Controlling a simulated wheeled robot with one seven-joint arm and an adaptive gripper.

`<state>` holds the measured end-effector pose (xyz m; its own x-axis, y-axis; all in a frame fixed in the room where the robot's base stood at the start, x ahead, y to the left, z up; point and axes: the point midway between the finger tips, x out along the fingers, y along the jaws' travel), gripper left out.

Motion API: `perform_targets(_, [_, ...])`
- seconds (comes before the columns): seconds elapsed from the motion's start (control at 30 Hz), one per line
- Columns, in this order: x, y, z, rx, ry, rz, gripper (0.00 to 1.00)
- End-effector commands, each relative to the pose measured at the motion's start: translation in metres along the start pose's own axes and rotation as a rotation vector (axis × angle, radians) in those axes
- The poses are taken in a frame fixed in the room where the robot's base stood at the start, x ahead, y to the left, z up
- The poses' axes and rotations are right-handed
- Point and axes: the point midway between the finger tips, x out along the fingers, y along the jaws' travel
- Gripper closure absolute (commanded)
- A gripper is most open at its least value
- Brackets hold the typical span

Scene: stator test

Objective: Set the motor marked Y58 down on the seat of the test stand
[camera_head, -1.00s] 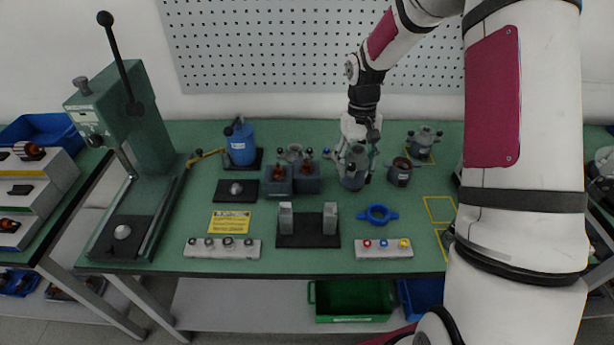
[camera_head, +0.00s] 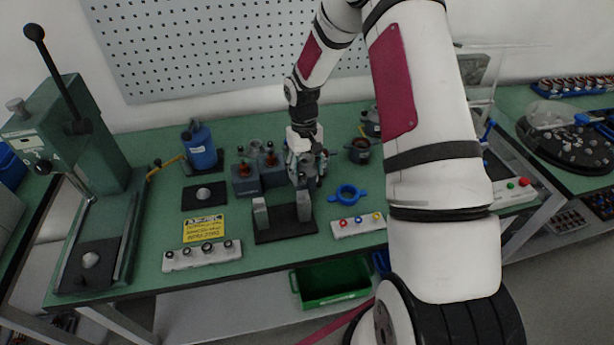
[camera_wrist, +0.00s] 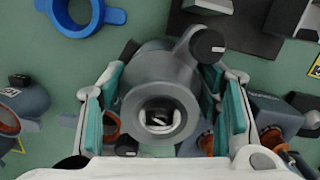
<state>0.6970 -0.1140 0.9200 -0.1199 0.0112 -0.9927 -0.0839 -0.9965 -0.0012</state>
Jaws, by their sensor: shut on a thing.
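A grey motor (camera_wrist: 155,75) is held between the teal finger pads of my gripper (camera_wrist: 165,118), its round open end facing the wrist camera. No mark can be read on it, so I cannot tell if it is Y58. In the head view my gripper (camera_head: 308,172) is above the bench, just behind a black base (camera_head: 285,232) with two grey upright blocks. I cannot tell whether that base is the test stand. Another grey motor (camera_wrist: 20,108) with a white label lies at the left in the wrist view; its label is too small to read.
A blue two-handled ring (camera_head: 347,195) lies right of the black base. Grey blocks with copper parts (camera_head: 246,184) stand left of my gripper. A button strip (camera_head: 358,226) is in front. A green lever press (camera_head: 85,150) stands far left, a round dark tray (camera_head: 570,140) far right.

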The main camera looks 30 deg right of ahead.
Motion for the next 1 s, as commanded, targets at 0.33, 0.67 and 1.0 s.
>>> perform_targets(0.33, [0.025,0.000,-0.004,0.000,0.002,0.000,1.00])
perform_targets(0.67, [0.029,0.000,-0.003,0.000,-0.001,-0.001,0.27])
perform_targets(1.0, [0.028,0.000,-0.003,0.000,-0.001,0.000,0.23])
